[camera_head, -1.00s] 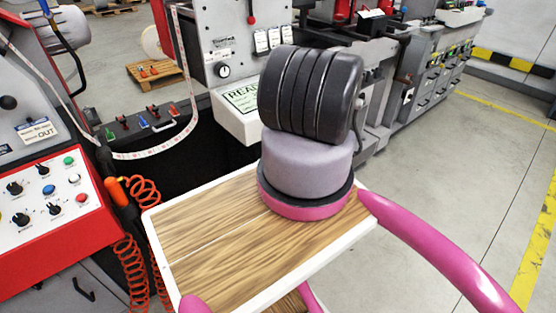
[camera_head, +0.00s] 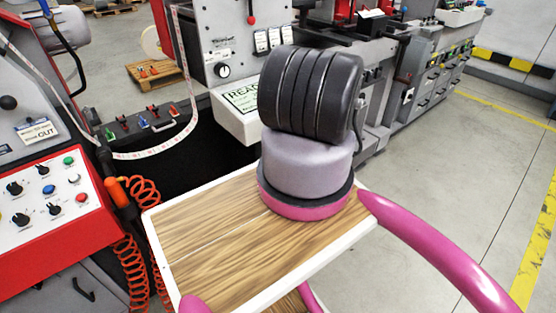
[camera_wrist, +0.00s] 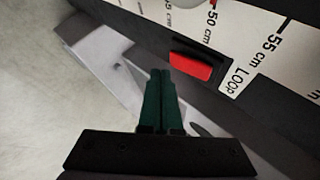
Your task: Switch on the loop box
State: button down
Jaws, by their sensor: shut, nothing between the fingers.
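In the wrist view a red rocker switch (camera_wrist: 190,66) sits in a black frame on the dark face of the loop box (camera_wrist: 140,27). A white label reading LOOP (camera_wrist: 240,76) is beside it. I cannot tell which way the rocker is set. My gripper (camera_wrist: 161,73) is shut and empty. Its two dark green fingers are together, with the tips just left of the switch in the picture. I cannot tell whether they touch it. In the head view my gripper and the switch do not show.
A white scale strip (camera_wrist: 268,38) runs along the dark face. In the head view a red-edged control panel (camera_head: 50,195) with knobs and buttons stands at left, with orange coiled hoses (camera_head: 140,245) beside it. Grey machine cabinets (camera_head: 425,95) stand behind. The floor at right is clear.

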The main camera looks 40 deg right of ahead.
jog(key=shift+w, duration=0.15)
jog(key=shift+w+f, duration=0.1)
jog(key=shift+w, duration=0.2)
jog(key=shift+w, duration=0.4)
dwell(0.8)
dwell(0.3)
jog(key=shift+s, duration=0.85)
jog(key=shift+s+d+r, duration=0.1)
jog(key=shift+s+r, duration=0.05)
jog(key=shift+s, duration=0.65)
jog(key=shift+s+r, duration=0.2)
jog(key=shift+s, duration=0.65)
jog(key=shift+s+d+r, duration=0.1)
jog(key=shift+s+r, duration=0.05)
jog(key=shift+s, duration=0.65)
